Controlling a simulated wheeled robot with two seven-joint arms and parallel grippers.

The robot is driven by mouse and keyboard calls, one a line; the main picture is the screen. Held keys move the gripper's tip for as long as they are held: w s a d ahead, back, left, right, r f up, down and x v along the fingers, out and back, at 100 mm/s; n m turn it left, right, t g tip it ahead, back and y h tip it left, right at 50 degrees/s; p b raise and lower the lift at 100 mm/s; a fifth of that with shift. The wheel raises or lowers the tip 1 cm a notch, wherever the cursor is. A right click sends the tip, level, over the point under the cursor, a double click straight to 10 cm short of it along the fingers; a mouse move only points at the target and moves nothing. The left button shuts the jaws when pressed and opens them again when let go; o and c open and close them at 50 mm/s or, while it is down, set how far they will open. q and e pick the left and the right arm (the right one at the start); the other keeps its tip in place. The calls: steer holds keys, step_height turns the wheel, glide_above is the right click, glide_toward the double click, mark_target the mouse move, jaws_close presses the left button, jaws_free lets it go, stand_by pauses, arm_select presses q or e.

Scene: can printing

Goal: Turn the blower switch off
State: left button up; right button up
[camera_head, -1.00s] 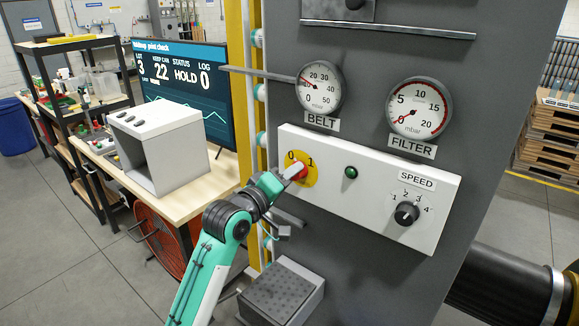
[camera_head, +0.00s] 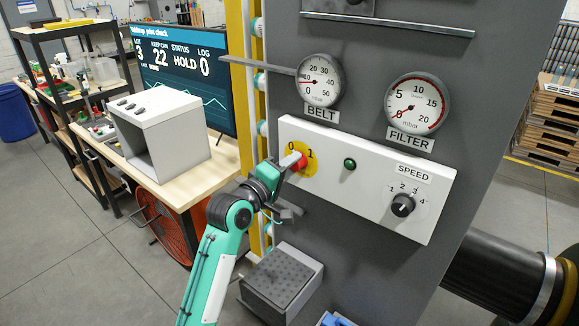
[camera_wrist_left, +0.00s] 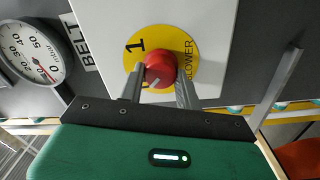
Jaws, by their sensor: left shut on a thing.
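The blower switch is a red knob (camera_head: 299,161) on a yellow disc (camera_head: 309,151) marked 0 and 1, at the left end of the white panel. My left gripper (camera_wrist_left: 159,92) has its two fingers closed around the red knob (camera_wrist_left: 160,70) in the left wrist view. The knob's white mark points to the lower left there, away from the 1 at the upper left. The 0 is hidden behind a finger in that view, but shows in the head view. My right gripper is out of view.
The white panel (camera_head: 375,200) also carries a green lamp (camera_head: 350,163) and a black speed knob (camera_head: 403,205). BELT (camera_head: 320,80) and FILTER (camera_head: 417,105) gauges sit above. A grey box (camera_head: 282,280) stands below, and a metal bar juts out left of the gauges.

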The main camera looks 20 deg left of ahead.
arm_select(q)
steer(key=o, duration=1)
steer(key=b+v, duration=0.5)
steer(key=v, duration=0.8)
steer(key=shift+s+a, duration=0.2)
steer(key=shift+s, duration=0.15)
steer(key=shift+f, duration=0.15)
